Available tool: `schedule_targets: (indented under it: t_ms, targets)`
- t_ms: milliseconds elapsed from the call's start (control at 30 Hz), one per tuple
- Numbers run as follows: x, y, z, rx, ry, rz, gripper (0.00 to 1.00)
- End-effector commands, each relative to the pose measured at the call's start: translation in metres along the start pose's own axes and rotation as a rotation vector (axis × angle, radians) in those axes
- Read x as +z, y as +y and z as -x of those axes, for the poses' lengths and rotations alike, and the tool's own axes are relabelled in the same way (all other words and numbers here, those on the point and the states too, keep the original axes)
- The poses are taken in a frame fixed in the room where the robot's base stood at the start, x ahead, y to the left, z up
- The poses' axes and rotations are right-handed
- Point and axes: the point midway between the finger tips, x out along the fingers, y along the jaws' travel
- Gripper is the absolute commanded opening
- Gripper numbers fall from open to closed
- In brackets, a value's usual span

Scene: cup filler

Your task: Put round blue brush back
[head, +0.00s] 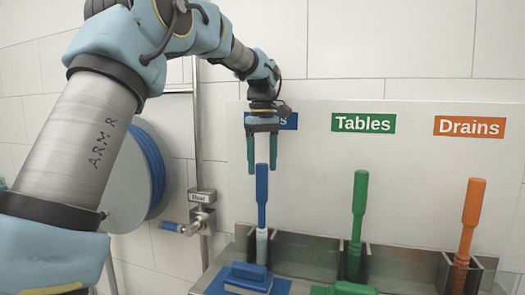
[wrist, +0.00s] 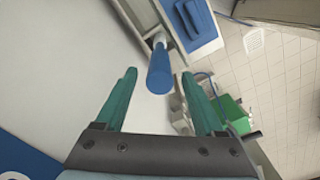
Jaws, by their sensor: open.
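The round blue brush (head: 262,196) stands upright, handle up, in the left slot of the metal rack under a blue sign (head: 285,121). My arm partly covers that sign. In the wrist view, the blue handle (wrist: 160,75) lies ahead of and between the open fingertips (wrist: 166,78), with nothing held.
A green brush (head: 358,215) stands under the Tables sign (head: 363,123) and an orange brush (head: 471,217) under the Drains sign (head: 469,126). A flat blue brush (head: 248,277) lies in front of the rack. A hose reel (head: 135,175) and valve (head: 202,218) are at left.

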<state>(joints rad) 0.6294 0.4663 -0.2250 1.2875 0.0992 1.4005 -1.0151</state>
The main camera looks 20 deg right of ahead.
Motion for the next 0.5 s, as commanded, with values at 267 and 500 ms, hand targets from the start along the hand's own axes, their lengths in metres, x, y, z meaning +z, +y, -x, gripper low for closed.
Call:
schedule_targets:
  t_ms: [267,500]
  targets:
    - [0.0,0.001,0.043,0.002,0.001,-0.001,0.71]
    - [0.0,0.0,0.053,0.0,0.0,-0.001,0.71]
